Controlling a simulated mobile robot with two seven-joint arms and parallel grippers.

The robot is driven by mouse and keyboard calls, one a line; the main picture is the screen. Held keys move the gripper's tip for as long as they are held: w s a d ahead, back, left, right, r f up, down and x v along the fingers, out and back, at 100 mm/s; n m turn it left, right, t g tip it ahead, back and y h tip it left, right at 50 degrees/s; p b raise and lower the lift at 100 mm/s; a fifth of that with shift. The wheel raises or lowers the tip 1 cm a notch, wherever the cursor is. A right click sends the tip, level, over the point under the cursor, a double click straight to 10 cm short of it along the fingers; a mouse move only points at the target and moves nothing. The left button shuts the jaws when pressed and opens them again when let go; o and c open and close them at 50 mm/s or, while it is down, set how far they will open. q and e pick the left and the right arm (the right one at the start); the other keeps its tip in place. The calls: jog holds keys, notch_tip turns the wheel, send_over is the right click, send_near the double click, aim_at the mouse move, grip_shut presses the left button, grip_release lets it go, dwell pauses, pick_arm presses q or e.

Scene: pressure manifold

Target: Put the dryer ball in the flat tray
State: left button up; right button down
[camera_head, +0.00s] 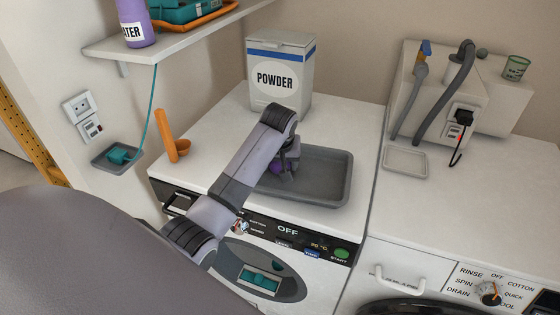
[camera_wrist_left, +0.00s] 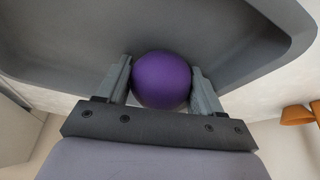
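The dryer ball is a purple ball (camera_wrist_left: 161,80), held between the two fingers of my left gripper (camera_wrist_left: 162,84) in the left wrist view. The flat tray (camera_head: 325,178) is grey and shallow, on top of the left white machine. Its grey inside also fills much of the left wrist view (camera_wrist_left: 230,40). I cannot tell whether the ball touches the tray. My right gripper is not in view.
A white POWDER box (camera_head: 280,75) stands behind the tray. An orange scoop (camera_head: 170,138) stands on the machine top to the left. A smaller pale tray (camera_head: 405,161) and a grey-hosed unit (camera_head: 450,95) are on the right machine. A shelf (camera_head: 175,45) hangs at upper left.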

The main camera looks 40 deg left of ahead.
pick_arm(q)
jog(key=o, duration=0.4)
jog(key=shift+c, duration=0.2)
jog(key=v, duration=1.2)
jog(key=shift+r, duration=0.25)
jog(key=shift+s+a, duration=0.1)
jog(key=shift+a, duration=0.05)
